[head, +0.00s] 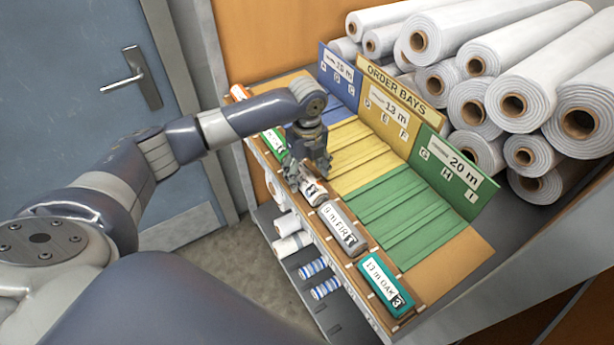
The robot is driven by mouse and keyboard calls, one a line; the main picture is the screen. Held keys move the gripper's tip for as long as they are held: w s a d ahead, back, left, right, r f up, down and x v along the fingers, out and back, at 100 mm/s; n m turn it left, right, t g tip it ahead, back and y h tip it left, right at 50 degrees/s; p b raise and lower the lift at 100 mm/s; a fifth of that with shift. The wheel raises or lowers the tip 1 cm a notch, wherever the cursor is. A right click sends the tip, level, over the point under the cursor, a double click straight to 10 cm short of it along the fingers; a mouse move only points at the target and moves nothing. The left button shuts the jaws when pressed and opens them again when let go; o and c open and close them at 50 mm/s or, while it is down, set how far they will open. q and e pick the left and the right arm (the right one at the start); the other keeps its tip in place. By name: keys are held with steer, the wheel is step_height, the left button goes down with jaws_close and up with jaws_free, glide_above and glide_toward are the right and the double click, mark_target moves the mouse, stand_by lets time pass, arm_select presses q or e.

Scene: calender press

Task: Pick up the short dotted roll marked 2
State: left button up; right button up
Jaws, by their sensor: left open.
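My left gripper (308,176) is open and points down over the front ledge of the stand. Its fingers are right above or around a short pale piece with dark marks (313,192) lying on that ledge. The gripper partly covers this piece, and I cannot read its number or tell whether it is dotted. I cannot tell whether the fingers touch it. My right gripper is out of view.
Behind are blue, yellow and green bays with an ORDER BAYS board (400,98). Large white rolls (520,100) are stacked at the back right. Small striped rolls (326,288) lie below.

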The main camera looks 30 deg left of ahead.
arm_select(q)
step_height(320, 180, down, 2)
steer(key=shift+s+f, duration=0.1)
steer(key=shift+s, duration=0.05)
steer(key=shift+f, duration=0.1)
steer(key=c, duration=1.2)
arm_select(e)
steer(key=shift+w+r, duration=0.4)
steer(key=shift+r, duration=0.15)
